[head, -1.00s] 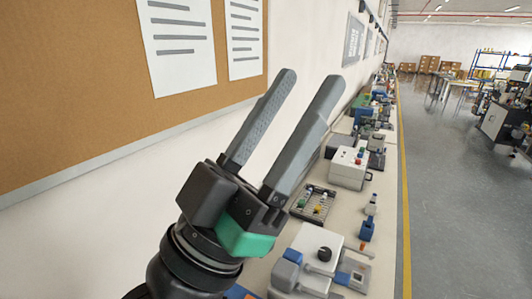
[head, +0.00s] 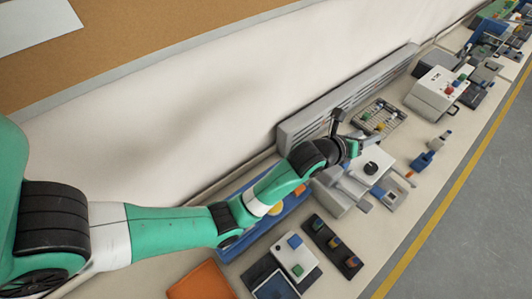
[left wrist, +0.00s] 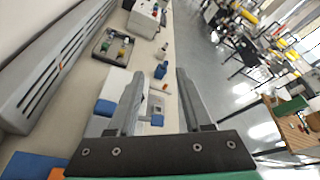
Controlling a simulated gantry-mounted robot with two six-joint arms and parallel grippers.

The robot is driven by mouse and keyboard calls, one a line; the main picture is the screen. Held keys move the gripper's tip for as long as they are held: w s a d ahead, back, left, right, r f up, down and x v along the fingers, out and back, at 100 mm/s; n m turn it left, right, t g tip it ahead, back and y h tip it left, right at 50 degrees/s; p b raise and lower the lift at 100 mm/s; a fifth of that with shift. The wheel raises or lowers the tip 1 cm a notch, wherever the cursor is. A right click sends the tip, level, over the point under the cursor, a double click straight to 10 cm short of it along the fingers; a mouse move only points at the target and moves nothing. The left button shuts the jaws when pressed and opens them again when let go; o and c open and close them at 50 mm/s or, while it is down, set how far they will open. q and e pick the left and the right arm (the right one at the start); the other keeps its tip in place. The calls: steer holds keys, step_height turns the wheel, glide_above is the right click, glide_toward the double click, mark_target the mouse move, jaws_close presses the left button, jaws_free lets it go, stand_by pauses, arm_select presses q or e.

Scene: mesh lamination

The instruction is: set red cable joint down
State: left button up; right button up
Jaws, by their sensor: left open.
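My left gripper (head: 352,126) is open above the bench, near the grey-white device with a black knob (head: 371,168). In the left wrist view its two grey fingers (left wrist: 159,74) stand wide apart, with nothing held between them. A dark slotted tray (head: 379,117) with several small coloured pieces lies just beyond the gripper; it also shows in the left wrist view (left wrist: 114,47). I cannot pick out the red cable joint with certainty; the pieces are too small to tell. My right gripper is in neither view.
A long grey slatted unit (head: 335,100) runs along the wall. A white box with coloured buttons (head: 436,92) stands beyond the tray. A blue bottle-like part (head: 424,160), a black strip with coloured parts (head: 332,241) and an orange bin (head: 202,281) are on the bench. The aisle floor (head: 480,210) is clear.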

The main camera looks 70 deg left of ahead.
arm_select(q)
steer(key=s+a+f+m+g+p, duration=0.1)
steer(key=s+a+f+g+p, duration=0.2)
steer(key=s+f, duration=0.4)
steer(key=s+a+f+m+g+p, duration=0.1)
steer(key=s+a+f+g+p, duration=0.4)
steer(key=f, duration=0.5)
steer(key=s+f+n+g+p, duration=0.1)
steer(key=s+f+g+p, duration=0.35)
steer(key=s, duration=1.15)
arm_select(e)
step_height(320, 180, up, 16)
arm_select(q)
steer(key=shift+t, duration=0.95)
steer(key=b+x, duration=0.3)
steer(key=x, duration=0.1)
steer(key=b+x, duration=0.3)
steer(key=x, duration=0.1)
steer(key=shift+s+a, duration=0.2)
steer(key=shift+w+a+f+b, duration=0.1)
steer(key=shift+f+b, duration=0.1)
steer(key=shift+b, duration=0.2)
steer(key=shift+r, duration=0.1)
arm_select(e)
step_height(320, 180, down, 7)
